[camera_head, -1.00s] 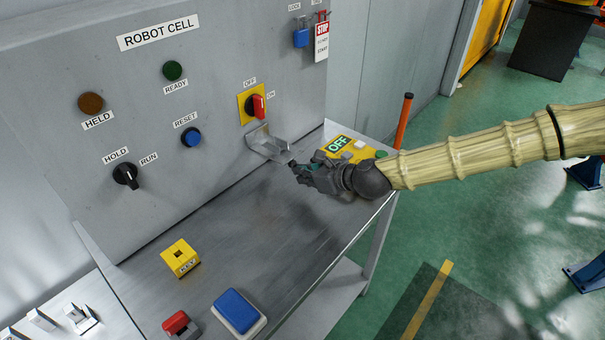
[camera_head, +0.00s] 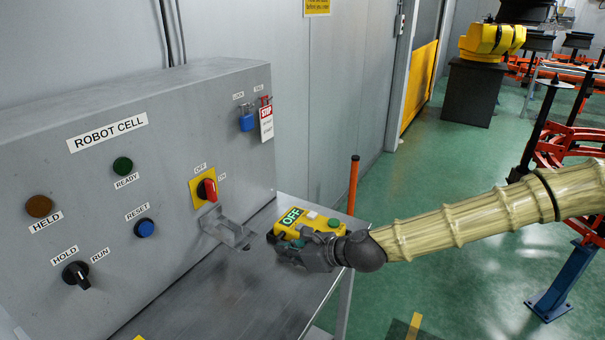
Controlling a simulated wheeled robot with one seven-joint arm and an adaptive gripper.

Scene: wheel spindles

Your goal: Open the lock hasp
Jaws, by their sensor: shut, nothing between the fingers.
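A grey metal flap or bracket (camera_head: 227,231), which looks like the hasp, juts out from the panel below the red rotary switch (camera_head: 207,190). The switch sits on a yellow plate between the OFF and ON labels. My gripper (camera_head: 270,240) is shut and empty, just right of the flap and apart from it. A blue padlock (camera_head: 247,122) and a red-and-white STOP tag (camera_head: 266,122) hang higher on the panel.
The grey ROBOT CELL panel (camera_head: 165,165) carries lamps, a blue reset button (camera_head: 144,228) and a black selector knob (camera_head: 76,274). The metal table (camera_head: 215,300) is bare in front of it. An orange post (camera_head: 353,185) stands beyond the table.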

